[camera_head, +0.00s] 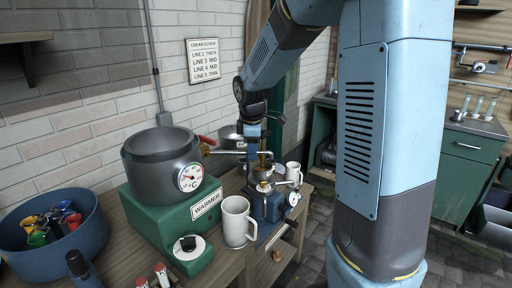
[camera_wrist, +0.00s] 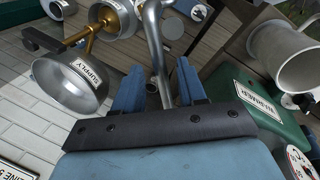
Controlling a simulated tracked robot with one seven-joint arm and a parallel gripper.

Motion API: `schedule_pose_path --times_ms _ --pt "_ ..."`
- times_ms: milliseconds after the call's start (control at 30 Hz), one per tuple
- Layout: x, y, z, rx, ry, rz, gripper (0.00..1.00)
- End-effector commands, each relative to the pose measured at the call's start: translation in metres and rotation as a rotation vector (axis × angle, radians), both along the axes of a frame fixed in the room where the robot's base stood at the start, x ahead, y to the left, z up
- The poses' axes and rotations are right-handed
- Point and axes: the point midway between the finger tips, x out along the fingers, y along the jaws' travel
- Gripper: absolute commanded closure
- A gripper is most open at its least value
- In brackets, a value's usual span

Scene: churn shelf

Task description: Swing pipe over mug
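My gripper (camera_head: 252,165) points down over the small blue machine (camera_head: 266,205) beside the warmer. In the wrist view my gripper (camera_wrist: 158,85) has its two blue fingers apart. A bare silver pipe (camera_wrist: 152,35) runs between them, with a gap visible on each side; I cannot tell whether it lies fully at fingertip depth. A white mug (camera_head: 237,222) stands upright just left of the blue machine; a mug also shows at the right of the wrist view (camera_wrist: 288,62). A second white mug (camera_head: 293,172) stands behind the machine on the right.
A green warmer (camera_head: 165,218) with a grey pot (camera_head: 160,165) and dial stands left of the machine. A blue tub (camera_head: 85,235) of coloured items is at far left. A green cabinet (camera_head: 455,165) stands at right.

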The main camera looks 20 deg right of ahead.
Motion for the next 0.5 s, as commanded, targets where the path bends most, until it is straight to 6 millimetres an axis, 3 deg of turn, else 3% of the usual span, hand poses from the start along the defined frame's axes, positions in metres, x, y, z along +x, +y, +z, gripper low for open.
schedule_pose_path --times_ms 67,400,500 --pt "0.0 -0.0001 0.0001 0.0 0.0 0.0 0.67" --pt "0.0 -0.0003 0.0003 0.0 0.0 -0.001 0.99" --pt "0.0001 -0.0004 0.0004 0.0 -0.001 -0.001 1.0"
